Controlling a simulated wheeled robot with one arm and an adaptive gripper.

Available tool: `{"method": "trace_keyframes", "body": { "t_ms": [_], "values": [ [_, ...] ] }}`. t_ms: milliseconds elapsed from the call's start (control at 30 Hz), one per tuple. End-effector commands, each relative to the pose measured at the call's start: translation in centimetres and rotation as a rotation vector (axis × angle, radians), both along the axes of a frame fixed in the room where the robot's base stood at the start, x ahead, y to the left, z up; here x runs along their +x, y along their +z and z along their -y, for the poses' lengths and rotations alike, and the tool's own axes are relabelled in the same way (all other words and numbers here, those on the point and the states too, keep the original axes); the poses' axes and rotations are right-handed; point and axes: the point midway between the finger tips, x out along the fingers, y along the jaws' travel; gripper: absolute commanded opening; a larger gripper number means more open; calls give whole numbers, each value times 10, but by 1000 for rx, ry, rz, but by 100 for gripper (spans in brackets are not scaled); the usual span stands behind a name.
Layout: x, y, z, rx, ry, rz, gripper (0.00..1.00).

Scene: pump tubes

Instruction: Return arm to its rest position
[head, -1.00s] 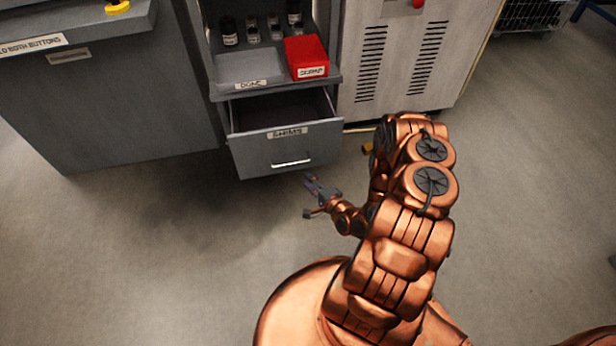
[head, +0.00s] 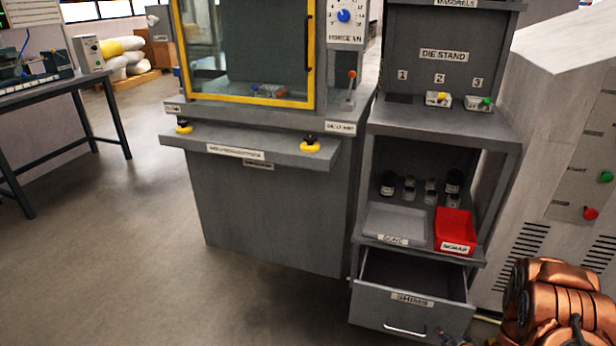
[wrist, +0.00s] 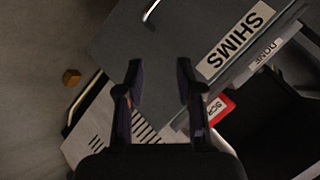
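My gripper (wrist: 158,85) is open in the wrist view, with nothing between its two dark fingers. It faces the grey front of the SHIMS drawer (wrist: 140,40), with the label to the right of the fingers. In the head view my copper arm is at the bottom right corner, and the gripper (head: 448,338) shows only as a small dark part at the bottom edge, by the drawer. The SHIMS drawer (head: 390,318) is pulled open and looks empty where I can see inside.
Above the drawer, a grey DONE tray (head: 395,222) and a red SCRAP bin (head: 455,228) sit on a shelf with several small bottles. A press with a yellow-framed door (head: 312,60) stands left. A small brown block (wrist: 71,77) lies on the floor. Floor at left is open.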

Motion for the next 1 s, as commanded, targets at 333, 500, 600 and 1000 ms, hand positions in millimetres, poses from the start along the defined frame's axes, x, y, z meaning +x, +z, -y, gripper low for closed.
{"method": "trace_keyframes", "body": {
  "t_ms": [333,500,600,1000],
  "values": [
    [4,103,29,-273,78,-203,37],
    [-1,157,34,-375,103,-299,37],
    [-7,189,34,-423,119,-355,37],
    [-43,320,6,-545,187,-553,37]
  ]
}}
